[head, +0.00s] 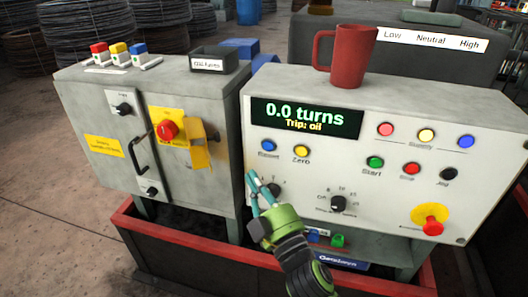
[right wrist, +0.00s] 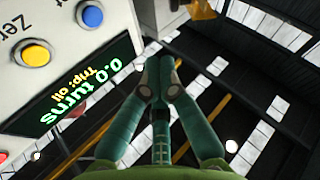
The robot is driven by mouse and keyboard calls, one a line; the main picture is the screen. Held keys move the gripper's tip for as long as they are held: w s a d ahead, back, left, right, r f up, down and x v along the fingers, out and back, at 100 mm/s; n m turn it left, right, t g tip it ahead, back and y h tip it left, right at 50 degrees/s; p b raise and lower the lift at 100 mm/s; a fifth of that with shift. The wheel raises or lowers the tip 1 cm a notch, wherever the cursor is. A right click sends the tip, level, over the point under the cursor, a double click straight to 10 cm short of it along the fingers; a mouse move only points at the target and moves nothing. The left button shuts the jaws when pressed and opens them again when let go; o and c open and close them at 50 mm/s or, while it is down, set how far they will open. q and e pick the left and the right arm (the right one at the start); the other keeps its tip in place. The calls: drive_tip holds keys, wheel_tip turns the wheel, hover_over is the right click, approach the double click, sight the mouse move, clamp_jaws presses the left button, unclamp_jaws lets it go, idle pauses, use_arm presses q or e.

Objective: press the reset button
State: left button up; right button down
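The control panel's blue button (head: 268,146), with a label that reads like "Reset", sits below the display at the panel's left. It also shows in the right wrist view (right wrist: 92,16) at the upper left. The display (head: 305,116) reads "0.0 turns" and "Trip: oil". My right gripper (head: 262,184) is below the blue button, in front of the panel's lower left edge, apart from the button. In the right wrist view its fingers (right wrist: 160,72) come together at the tips with nothing between them. My left gripper is not in view.
The yellow Zero button (head: 301,151) is just right of the blue one. A dark knob (head: 274,189) is close to my fingers. A grey cabinet (head: 205,180) with a red emergency knob (head: 167,129) stands left. A red mug (head: 347,56) stands on top of the panel.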

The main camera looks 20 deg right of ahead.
sight(268, 146)
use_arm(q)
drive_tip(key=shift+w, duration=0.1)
use_arm(e)
drive_tip(key=shift+w+d, duration=0.1)
drive_tip(key=shift+w, duration=0.05)
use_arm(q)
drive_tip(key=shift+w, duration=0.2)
use_arm(e)
drive_tip(key=shift+w+d, duration=0.8)
drive_tip(key=shift+w, duration=0.4)
drive_tip(key=shift+w+d, duration=0.85)
drive_tip(key=shift+w, duration=0.35)
drive_tip(key=shift+w+d, duration=0.8)
drive_tip(key=shift+w, duration=0.4)
drive_tip(key=shift+w+d, duration=0.2)
drive_tip(key=shift+w, duration=0.15)
drive_tip(key=shift+w+d, duration=0.25)
drive_tip(key=shift+w, duration=0.05)
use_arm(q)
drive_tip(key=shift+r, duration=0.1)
use_arm(e)
drive_tip(key=shift+s+a, duration=0.1)
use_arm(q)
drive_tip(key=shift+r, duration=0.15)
use_arm(e)
drive_tip(key=shift+s+a, duration=0.35)
drive_tip(key=shift+s, duration=0.25)
